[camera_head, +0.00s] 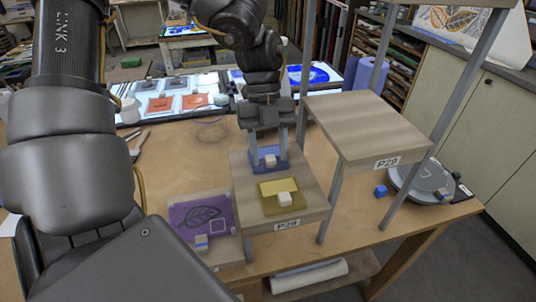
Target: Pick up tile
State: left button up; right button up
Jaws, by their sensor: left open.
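My left gripper (268,152) hangs pointing down with its two fingers spread. It is at a blue tile (257,164) on the rear part of the low wooden stand labelled P28 (315,205). A small pale block (270,160) shows at the blue tile between the fingers; I cannot tell whether the fingers touch the tile. A yellow tile (270,188) lies in front on the same stand, with a whitish block (285,199) on it. A purple tile (190,215) with a leaf drawing is at the lower left, with a blue and pale block (201,243) at its front. My right gripper is out of view.
A taller wooden stand labelled P29 (350,120), with grey posts, stands right of the gripper.

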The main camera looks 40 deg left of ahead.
pick_arm(q)
jog(key=shift+s, duration=0.1)
jog(key=shift+c, duration=1.2)
grip_shut()
notch_tip(320, 180, up, 13)
jog(key=shift+r+p, duration=0.1)
jog(key=shift+p, duration=0.2)
